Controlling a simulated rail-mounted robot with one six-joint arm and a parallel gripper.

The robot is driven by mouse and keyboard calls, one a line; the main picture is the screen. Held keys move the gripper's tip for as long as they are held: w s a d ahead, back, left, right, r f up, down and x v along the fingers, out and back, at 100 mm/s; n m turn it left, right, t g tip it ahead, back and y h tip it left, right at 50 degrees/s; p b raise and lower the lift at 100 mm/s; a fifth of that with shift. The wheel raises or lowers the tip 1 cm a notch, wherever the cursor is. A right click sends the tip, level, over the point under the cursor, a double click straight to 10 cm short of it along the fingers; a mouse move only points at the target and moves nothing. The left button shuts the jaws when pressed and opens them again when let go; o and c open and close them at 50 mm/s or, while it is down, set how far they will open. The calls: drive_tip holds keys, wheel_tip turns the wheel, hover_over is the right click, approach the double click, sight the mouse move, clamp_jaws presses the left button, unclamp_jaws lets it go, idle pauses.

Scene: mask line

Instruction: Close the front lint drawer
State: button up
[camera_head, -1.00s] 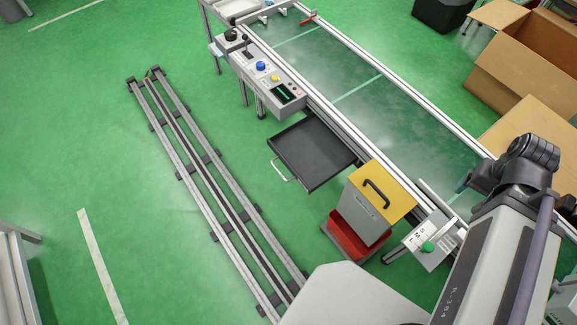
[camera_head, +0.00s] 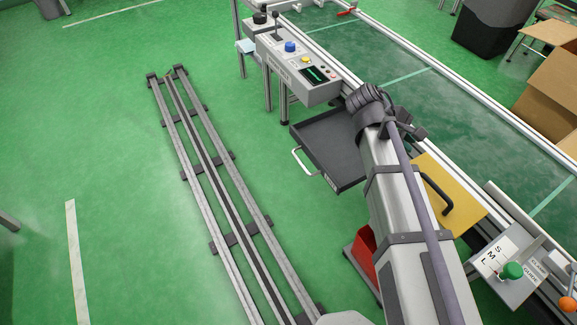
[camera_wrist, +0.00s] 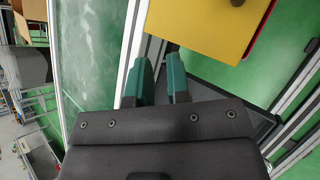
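The front lint drawer (camera_head: 322,145) is a dark, shallow, empty tray pulled out from the conveyor's near side, with a pale handle (camera_head: 304,163) on its front edge. In the wrist view, part of a dark tray-like surface, probably the drawer (camera_wrist: 262,122), shows right of my gripper (camera_wrist: 160,65). Its two teal fingers stand apart with a gap and nothing between them. In the head view my arm's end covers the drawer's right side, and the fingers are hidden. I cannot tell whether my gripper touches the drawer.
A control panel (camera_head: 298,70) is above the drawer. Floor left of the drawer is clear up to the rail (camera_head: 225,215).

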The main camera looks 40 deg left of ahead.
drive_tip(key=s+a+f+n+t+b, duration=0.1)
drive_tip(key=a+f+n+b, duration=0.1)
drive_tip(key=a, duration=0.3)
drive_tip(key=s+a+f+n+t+b, duration=0.1)
drive_tip(key=a+f+n+t+b, duration=0.1)
drive_tip(key=a+f+b, duration=0.2)
drive_tip(key=s+a+f+n+t+b, duration=0.1)
drive_tip(key=a+f+n+b, duration=0.1)
drive_tip(key=a+f+b, duration=0.2)
drive_tip(key=shift+a+h, duration=0.4)
drive_tip(key=shift+a, duration=1.3)
clamp_jaws()
drive_tip(key=s+a+f+n+t+b, duration=0.1)
drive_tip(key=a, duration=0.1)
drive_tip(key=s+a+f+n+t+b, duration=0.1)
drive_tip(key=a+b, duration=0.1)
drive_tip(key=a, duration=0.1)
drive_tip(key=s+a+f+n+b, duration=0.1)
drive_tip(key=s+a+b, duration=0.1)
drive_tip(key=a, duration=0.1)
drive_tip(key=shift+a+t, duration=0.1)
drive_tip(key=shift+t, duration=0.3)
drive_tip(key=n+t+y+b, duration=0.2)
drive_tip(key=n+t+b, duration=0.3)
drive_tip(key=b, duration=0.2)
approach(295, 132)
drive_tip(key=x, duration=0.7)
drive_tip(key=shift+w, duration=0.25)
